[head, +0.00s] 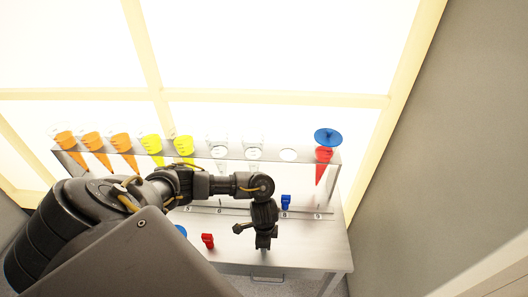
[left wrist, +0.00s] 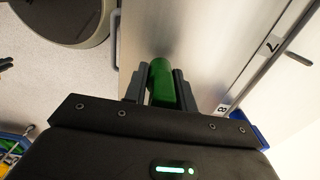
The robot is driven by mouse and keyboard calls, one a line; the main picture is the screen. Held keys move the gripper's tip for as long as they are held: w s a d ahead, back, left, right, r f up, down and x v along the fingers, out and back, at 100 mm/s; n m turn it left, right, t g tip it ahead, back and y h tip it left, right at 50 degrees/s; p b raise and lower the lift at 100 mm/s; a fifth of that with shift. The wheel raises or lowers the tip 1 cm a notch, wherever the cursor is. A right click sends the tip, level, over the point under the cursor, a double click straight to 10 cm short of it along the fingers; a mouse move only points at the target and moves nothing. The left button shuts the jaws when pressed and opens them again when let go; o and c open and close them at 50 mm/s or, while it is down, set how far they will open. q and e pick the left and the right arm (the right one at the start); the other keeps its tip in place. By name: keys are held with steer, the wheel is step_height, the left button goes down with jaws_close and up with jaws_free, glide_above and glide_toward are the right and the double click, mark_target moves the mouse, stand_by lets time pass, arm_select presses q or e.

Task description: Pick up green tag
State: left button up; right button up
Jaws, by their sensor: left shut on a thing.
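The green tag (left wrist: 161,84) is between the two fingers of my left gripper (left wrist: 157,88) in the left wrist view. The fingers are shut on it, and its rounded green end sticks out past them. In the head view my left gripper (head: 263,244) points down over the front part of the steel table (head: 300,256). The tag cannot be made out there. Whether the tag touches the table is unclear. My right gripper is not in view.
A red tag (head: 207,240) and a partly hidden blue piece (head: 181,230) are left of the gripper. A blue tag (head: 286,202) stands by the numbered strip (head: 310,215).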

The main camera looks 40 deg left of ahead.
arm_select(q)
steer(key=s+d+r+p, duration=0.7)
steer(key=s+d+r, duration=0.2)
steer(key=d+r, duration=0.1)
steer(key=shift+r, duration=0.3)
steer(key=shift+o, duration=0.2)
steer(key=w+r+b, duration=0.4)
steer(key=w+b, duration=0.2)
steer(key=w, duration=0.3)
steer(key=shift+w+d, duration=0.15)
steer(key=shift+w, duration=0.15)
steer(key=w+a+r+b, duration=0.1)
steer(key=w+r+b, duration=0.1)
steer(key=r, duration=0.3)
steer(key=w+a+r+b, duration=0.1)
steer(key=w+r+b, duration=0.2)
steer(key=r, duration=0.3)
steer(key=shift+r+b, duration=0.2)
steer(key=shift+b, duration=0.55)
steer(key=shift+a+r, duration=0.15)
steer(key=shift+r, duration=0.3)
steer(key=shift+c, duration=0.2)
